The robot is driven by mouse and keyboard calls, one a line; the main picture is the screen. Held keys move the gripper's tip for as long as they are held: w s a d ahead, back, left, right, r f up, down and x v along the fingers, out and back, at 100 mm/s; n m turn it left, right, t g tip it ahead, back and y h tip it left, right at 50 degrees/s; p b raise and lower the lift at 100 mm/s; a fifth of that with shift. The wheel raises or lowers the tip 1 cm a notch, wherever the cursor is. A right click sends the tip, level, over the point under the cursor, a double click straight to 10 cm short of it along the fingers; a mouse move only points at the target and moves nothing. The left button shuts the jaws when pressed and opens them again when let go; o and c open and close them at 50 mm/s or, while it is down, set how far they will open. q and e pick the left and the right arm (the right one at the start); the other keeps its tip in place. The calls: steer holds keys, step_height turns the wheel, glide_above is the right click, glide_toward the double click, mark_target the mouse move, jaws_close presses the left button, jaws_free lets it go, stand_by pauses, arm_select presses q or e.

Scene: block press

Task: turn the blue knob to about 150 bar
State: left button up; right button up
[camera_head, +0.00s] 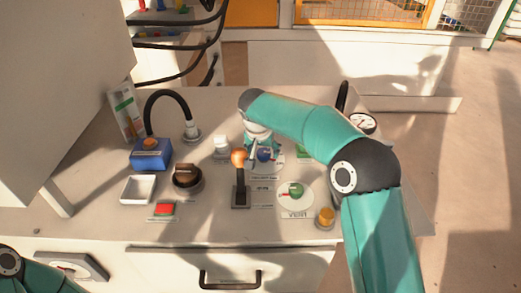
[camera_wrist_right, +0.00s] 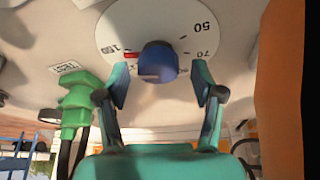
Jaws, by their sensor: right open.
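The blue knob (camera_head: 264,154) is on the panel at mid-table, partly covered by my right gripper (camera_head: 260,148). In the right wrist view the blue knob (camera_wrist_right: 158,62) sits on a round white dial plate (camera_wrist_right: 175,22). The plate has printed numbers, 50 and 70 among them, and a red mark left of the knob. My right gripper (camera_wrist_right: 160,84) is open, with one finger on each side of the knob and a gap showing on both sides. The pressure gauge (camera_head: 362,123) stands at the back right; its reading is too small to tell. My left gripper is out of view.
An orange-topped lever (camera_head: 239,158) stands just left of the knob. A brown knob (camera_head: 186,175), red button (camera_head: 165,208), white tray (camera_head: 138,189) and blue box (camera_head: 150,155) are left.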

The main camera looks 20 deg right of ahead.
steer(key=v, duration=1.2)
steer(key=shift+w, duration=0.1)
